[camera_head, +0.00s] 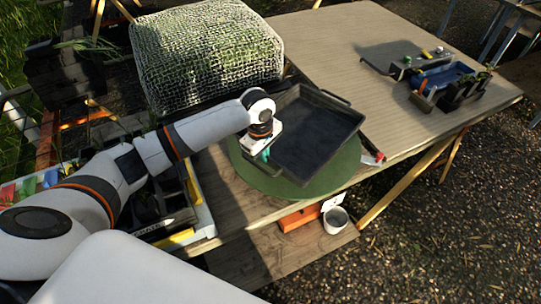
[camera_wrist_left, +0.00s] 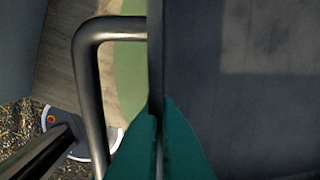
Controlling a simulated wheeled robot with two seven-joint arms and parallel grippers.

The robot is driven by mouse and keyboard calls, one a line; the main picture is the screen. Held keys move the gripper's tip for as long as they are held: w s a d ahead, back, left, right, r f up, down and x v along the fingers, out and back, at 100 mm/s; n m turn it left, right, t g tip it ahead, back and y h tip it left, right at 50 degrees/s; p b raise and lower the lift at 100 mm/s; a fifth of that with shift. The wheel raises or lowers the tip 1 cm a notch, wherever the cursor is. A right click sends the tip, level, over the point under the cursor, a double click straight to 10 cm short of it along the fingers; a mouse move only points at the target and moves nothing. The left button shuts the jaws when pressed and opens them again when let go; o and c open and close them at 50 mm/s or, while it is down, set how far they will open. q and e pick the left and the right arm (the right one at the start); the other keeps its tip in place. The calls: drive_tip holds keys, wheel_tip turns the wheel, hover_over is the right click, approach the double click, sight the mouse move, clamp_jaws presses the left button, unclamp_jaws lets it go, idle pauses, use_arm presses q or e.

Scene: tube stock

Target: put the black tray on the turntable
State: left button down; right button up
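The black tray (camera_head: 314,137) is a shallow rectangular pan with bar handles; it is over the round green turntable (camera_head: 262,181) on the table. My left gripper (camera_head: 264,155) is at the tray's left side. In the left wrist view its teal fingertips (camera_wrist_left: 160,145) close on the tray's wall (camera_wrist_left: 155,60), beside a metal handle (camera_wrist_left: 88,75). My right gripper is not in view.
A mesh-covered block (camera_head: 207,55) stands behind the tray at the left. A blue container with small items (camera_head: 440,80) sits at the table's far right. A small red-and-white item (camera_head: 374,158) lies right of the turntable. The table's back middle is clear.

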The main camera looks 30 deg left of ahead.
use_arm(q)
drive_tip(key=shift+w+f, duration=0.15)
drive_tip(key=shift+f, duration=2.45)
drive_tip(key=c, duration=1.7)
unclamp_jaws()
drive_tip(key=shift+f, duration=0.15)
drive_tip(key=shift+a, duration=0.1)
drive_tip(key=r, duration=0.8)
drive_tip(key=s+r, duration=0.1)
drive_tip(key=r, duration=0.3)
drive_tip(key=shift+a+r, duration=0.1)
